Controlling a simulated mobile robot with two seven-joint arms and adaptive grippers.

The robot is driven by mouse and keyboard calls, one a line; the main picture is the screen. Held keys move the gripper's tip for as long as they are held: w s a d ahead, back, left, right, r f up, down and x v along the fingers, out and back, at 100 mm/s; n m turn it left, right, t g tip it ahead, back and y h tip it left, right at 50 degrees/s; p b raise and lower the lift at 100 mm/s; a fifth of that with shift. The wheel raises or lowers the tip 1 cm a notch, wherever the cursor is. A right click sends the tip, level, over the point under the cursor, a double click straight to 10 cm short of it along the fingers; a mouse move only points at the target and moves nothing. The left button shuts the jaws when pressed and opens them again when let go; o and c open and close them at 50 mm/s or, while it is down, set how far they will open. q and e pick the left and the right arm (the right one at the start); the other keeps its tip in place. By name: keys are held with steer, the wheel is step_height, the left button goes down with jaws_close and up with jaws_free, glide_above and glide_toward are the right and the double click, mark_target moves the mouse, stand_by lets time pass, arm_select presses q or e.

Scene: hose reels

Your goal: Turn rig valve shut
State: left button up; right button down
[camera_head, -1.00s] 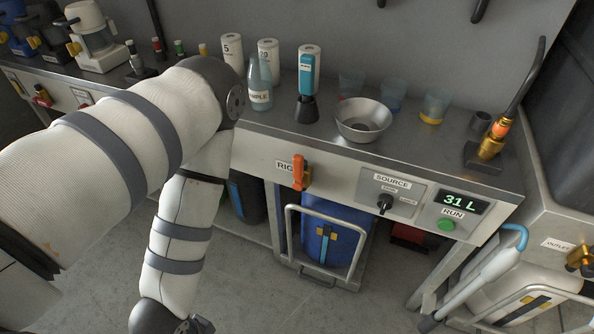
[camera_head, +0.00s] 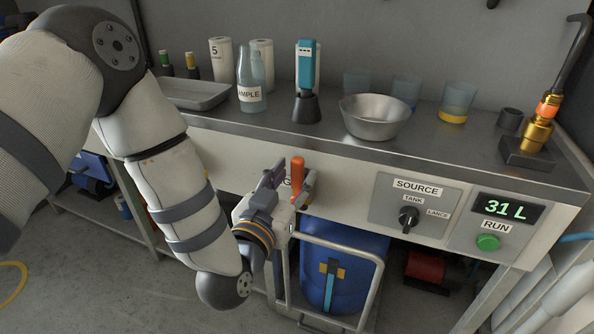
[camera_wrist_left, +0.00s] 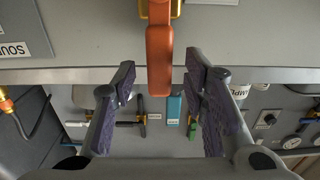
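The rig valve has an orange lever handle (camera_head: 298,171) on the bench's front panel, standing roughly upright. Its label is mostly hidden by my left gripper. My left gripper (camera_head: 290,178) is at the valve with its fingers spread to either side of the handle. In the left wrist view, the orange handle (camera_wrist_left: 159,60) hangs from its brass body (camera_wrist_left: 159,10) at the top edge. Its free end lies between the purple-padded fingers of the open left gripper (camera_wrist_left: 160,78), with gaps on both sides. My right gripper is not in view.
The panel right of the valve carries a black source knob (camera_head: 409,217), a green run button (camera_head: 488,242) and a display (camera_head: 507,208) reading 31 L. A metal bowl (camera_head: 375,117) and a bottle (camera_head: 251,85) stand on the bench above. A blue drum (camera_head: 345,265) stands below behind a metal frame.

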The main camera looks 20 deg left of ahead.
arm_select(q)
steer(key=shift+w, duration=1.3)
jaws_close()
steer(key=shift+d, duration=0.15)
